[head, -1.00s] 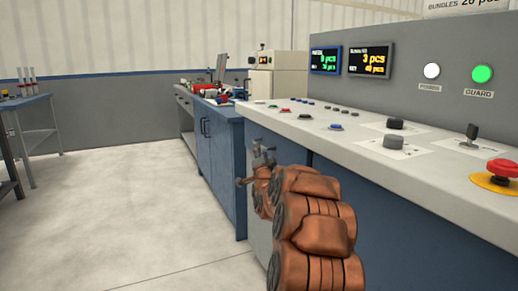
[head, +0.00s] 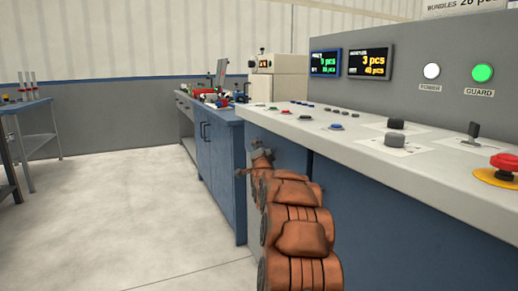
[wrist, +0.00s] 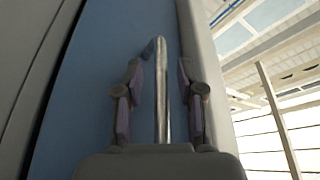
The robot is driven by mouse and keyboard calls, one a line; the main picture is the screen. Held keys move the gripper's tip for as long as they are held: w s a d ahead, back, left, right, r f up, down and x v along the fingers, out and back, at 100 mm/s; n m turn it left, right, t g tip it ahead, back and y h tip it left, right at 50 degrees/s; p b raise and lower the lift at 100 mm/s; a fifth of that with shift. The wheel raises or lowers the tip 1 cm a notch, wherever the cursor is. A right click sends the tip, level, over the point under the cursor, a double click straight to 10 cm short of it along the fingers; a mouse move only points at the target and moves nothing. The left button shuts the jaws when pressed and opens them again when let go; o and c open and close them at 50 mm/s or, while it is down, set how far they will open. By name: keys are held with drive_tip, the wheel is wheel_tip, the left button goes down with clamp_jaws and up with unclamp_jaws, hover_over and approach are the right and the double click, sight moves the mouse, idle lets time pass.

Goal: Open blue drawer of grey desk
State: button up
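In the wrist view a blue panel (wrist: 100,85), which looks like the drawer front, stands close with a grey edge (wrist: 200,40) along its right. A shiny metal bar handle (wrist: 162,95) sticks out from it. My gripper (wrist: 160,75) is open, with one finger on each side of the handle and a visible gap on both sides. My copper-coloured arm hides part of the desk front, and I cannot make out the drawer there.
A blue cabinet (head: 220,165) with dark handles stands beyond the desk, with clutter on its top. A blue table (head: 30,105) stands at the far left. The pale floor (head: 120,210) between them is clear. Buttons and an emergency stop (head: 507,163) sit on the desk top.

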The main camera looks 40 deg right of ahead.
clamp_jaws()
idle(0.6)
